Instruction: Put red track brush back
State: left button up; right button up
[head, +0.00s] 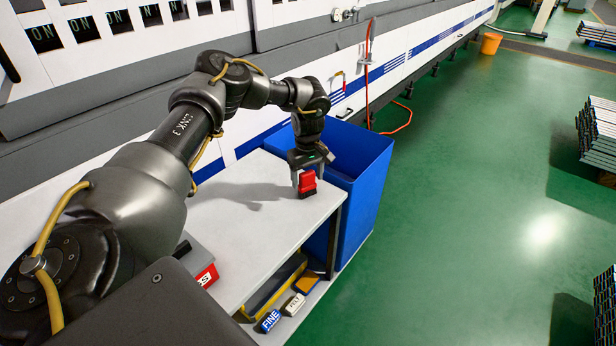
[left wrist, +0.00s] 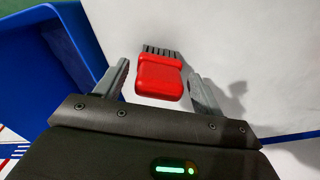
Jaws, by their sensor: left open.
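The red track brush (head: 307,182) stands on the white table top (head: 240,215) near its far right corner, beside the blue bin. It has a red body and a dark base. My left gripper (head: 307,176) is right above it, pointing down. In the left wrist view the red brush (left wrist: 160,78) lies between the two fingers of my left gripper (left wrist: 162,88). The fingers are open, with a gap on each side of the brush. My right gripper is not in view.
A large blue bin (head: 365,165) stands against the table's far right side. A lower shelf holds a block marked FINE (head: 270,320) and other blocks. A red-labelled box (head: 206,276) is by my arm.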

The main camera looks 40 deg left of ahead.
pick_arm(q)
notch_tip(320, 180, up, 11)
jog(key=shift+r, duration=0.65)
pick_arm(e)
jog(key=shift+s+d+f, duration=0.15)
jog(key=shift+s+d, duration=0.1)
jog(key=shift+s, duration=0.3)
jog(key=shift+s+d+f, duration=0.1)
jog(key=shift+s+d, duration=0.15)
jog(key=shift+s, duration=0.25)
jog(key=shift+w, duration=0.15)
